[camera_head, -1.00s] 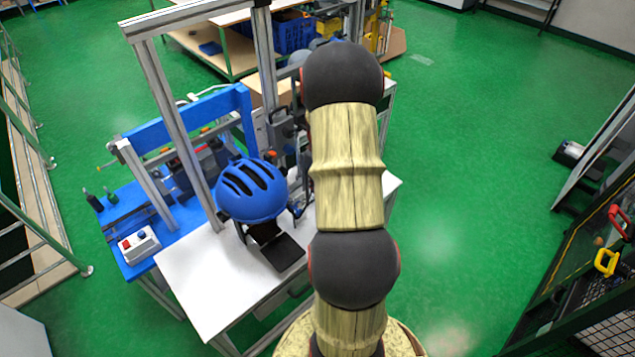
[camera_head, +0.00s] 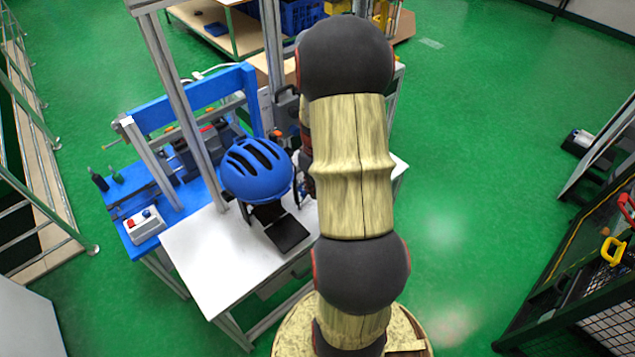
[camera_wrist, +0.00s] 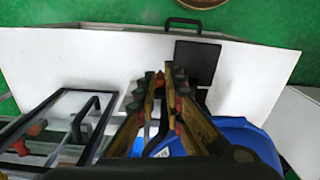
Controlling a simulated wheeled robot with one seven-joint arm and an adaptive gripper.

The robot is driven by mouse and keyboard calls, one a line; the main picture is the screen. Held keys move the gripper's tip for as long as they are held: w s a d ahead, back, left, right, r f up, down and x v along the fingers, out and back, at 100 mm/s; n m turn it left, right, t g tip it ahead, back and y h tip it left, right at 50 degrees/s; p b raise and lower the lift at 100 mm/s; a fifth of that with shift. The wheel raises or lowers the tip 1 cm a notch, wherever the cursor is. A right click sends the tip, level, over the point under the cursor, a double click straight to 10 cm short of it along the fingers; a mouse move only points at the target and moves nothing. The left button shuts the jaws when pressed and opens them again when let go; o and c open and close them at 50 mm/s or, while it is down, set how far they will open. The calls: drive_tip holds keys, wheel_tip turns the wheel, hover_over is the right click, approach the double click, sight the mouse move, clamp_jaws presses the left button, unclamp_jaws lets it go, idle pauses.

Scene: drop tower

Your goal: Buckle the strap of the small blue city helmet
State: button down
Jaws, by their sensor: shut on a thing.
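The small blue city helmet (camera_head: 258,170) sits on a dark stand on the white table. Its blue shell also shows at the lower right in the wrist view (camera_wrist: 248,132), partly behind my gripper. My gripper (camera_wrist: 165,78) is beside the helmet, its fingers close together. A thin dark strap (camera_wrist: 148,130) runs between the fingers, and they are shut on it. The buckle halves cannot be made out.
The white table (camera_head: 205,270) has bare room in front of the helmet. A black plate (camera_head: 287,234) lies at the stand's foot. Grey frame posts (camera_head: 178,95) rise close behind the helmet. A blue bench with a control box (camera_head: 145,225) stands at left.

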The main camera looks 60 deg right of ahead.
drive_tip(key=shift+w+a+r, duration=0.55)
drive_tip(key=shift+w+a, duration=1.3)
drive_tip(key=shift+a, duration=4.2)
drive_tip(key=shift+w+a+r, duration=0.5)
drive_tip(key=shift+w+a, duration=1.35)
drive_tip(key=shift+a, duration=4.2)
drive_tip(key=shift+w+d+r+p, duration=0.95)
drive_tip(key=shift+w+r+p, duration=0.5)
drive_tip(key=shift+w+r, duration=0.4)
drive_tip(key=shift+w+d+r+p, duration=1)
drive_tip(key=shift+w+r+p, duration=0.55)
drive_tip(key=shift+w, duration=0.45)
drive_tip(key=shift+w+d+r+p, duration=0.95)
drive_tip(key=shift+w+r+p, duration=0.35)
drive_tip(key=shift+w+r, duration=0.6)
drive_tip(key=shift+w+f+b, duration=0.1)
drive_tip(key=shift+f+b, duration=0.45)
drive_tip(key=shift+f, duration=0.4)
drive_tip(key=shift+f, duration=0.5)
drive_tip(key=shift+f+b, duration=0.85)
drive_tip(key=shift+f, duration=0.35)
